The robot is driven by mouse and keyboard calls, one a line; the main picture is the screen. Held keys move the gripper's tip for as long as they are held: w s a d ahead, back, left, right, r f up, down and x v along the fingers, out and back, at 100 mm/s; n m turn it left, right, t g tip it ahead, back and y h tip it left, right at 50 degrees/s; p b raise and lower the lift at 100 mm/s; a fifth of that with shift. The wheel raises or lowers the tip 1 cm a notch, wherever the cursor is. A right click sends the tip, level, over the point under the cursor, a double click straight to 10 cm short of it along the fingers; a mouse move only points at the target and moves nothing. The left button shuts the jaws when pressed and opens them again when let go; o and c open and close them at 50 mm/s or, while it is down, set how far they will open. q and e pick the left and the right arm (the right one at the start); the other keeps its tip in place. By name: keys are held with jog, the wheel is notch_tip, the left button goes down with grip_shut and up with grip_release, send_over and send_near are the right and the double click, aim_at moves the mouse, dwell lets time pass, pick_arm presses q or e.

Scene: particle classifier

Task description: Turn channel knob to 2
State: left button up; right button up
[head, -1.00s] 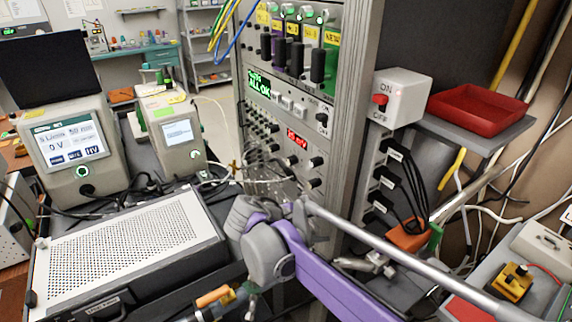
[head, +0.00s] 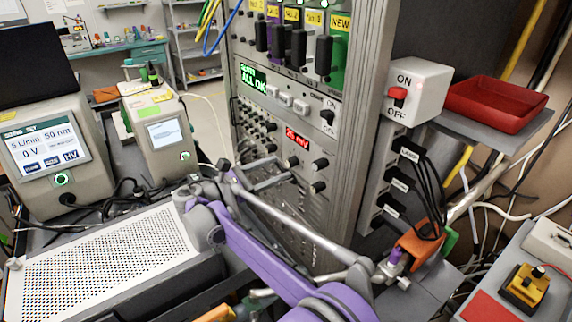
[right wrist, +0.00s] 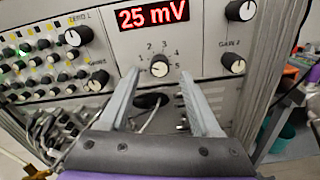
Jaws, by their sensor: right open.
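My right gripper (right wrist: 160,76) is open in the right wrist view, one finger to each side below the knob. The fingers do not clearly touch it. In the head view my right gripper (head: 275,172) reaches the rack panel under the display and hides the knob's area. My left gripper is not in view.
A black-and-white GAIN 2 knob (right wrist: 233,62) sits right of the fingers. Several knobs and cables lie to the left. In the head view, a white ON/OFF switch box (head: 418,92) and red tray (head: 497,104) stand right; a perforated box (head: 105,262) lies left.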

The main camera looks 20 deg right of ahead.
aim_at(287, 164)
jog(key=shift+x, duration=1.95)
grip_shut()
